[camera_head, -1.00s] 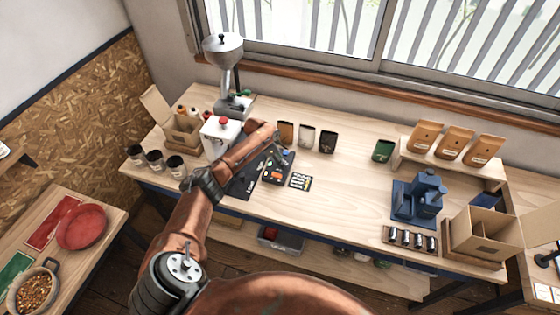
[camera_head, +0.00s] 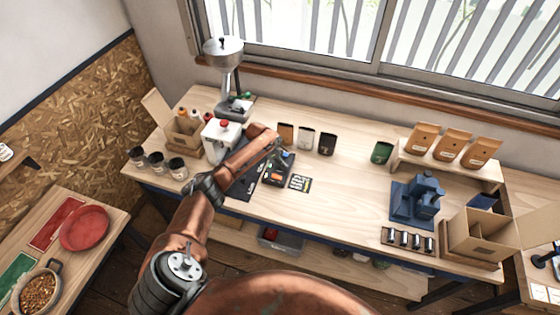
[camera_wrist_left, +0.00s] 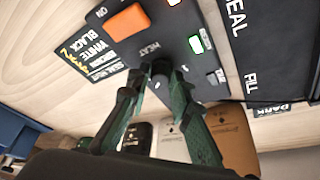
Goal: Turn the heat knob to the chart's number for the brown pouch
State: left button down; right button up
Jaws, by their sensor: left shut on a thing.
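My left gripper (camera_head: 280,157) reaches over the dark control panel (camera_head: 270,180). In the left wrist view its fingers (camera_wrist_left: 160,75) are closed together at the panel's HEAT label (camera_wrist_left: 149,48). They are shut on the heat knob, which they hide, so its setting cannot be read. The chart (camera_head: 300,183) lies beside the panel. In the wrist view the chart (camera_wrist_left: 90,68) shows words such as WHITE and BLACK; its numbers are not legible. The brown pouch (camera_head: 286,133) stands behind the panel and shows in the wrist view (camera_wrist_left: 236,136). My right gripper is not in view.
A white pouch (camera_head: 306,138) and a black pouch (camera_head: 327,144) stand beside the brown one. An orange switch (camera_wrist_left: 127,20) sits on the panel near the fingers. A white machine (camera_head: 217,138) stands left of my arm.

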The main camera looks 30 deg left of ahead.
pick_arm(q)
jog(key=n+y+p, duration=0.1)
jog(key=n+p, duration=0.1)
jog(key=p, duration=0.1)
jog(key=shift+d+r+n, duration=0.1)
jog(key=shift+d+n, duration=0.05)
jog(key=shift+n, duration=0.25)
jog(key=shift+n+y+p, duration=0.3)
jog(key=shift+n+p, duration=0.6)
jog(key=c, duration=1.7)
grip_release()
jog(key=shift+c, duration=0.2)
jog(key=v, duration=1.1)
jog(key=shift+s+r, duration=0.25)
jog(key=shift+s, duration=0.15)
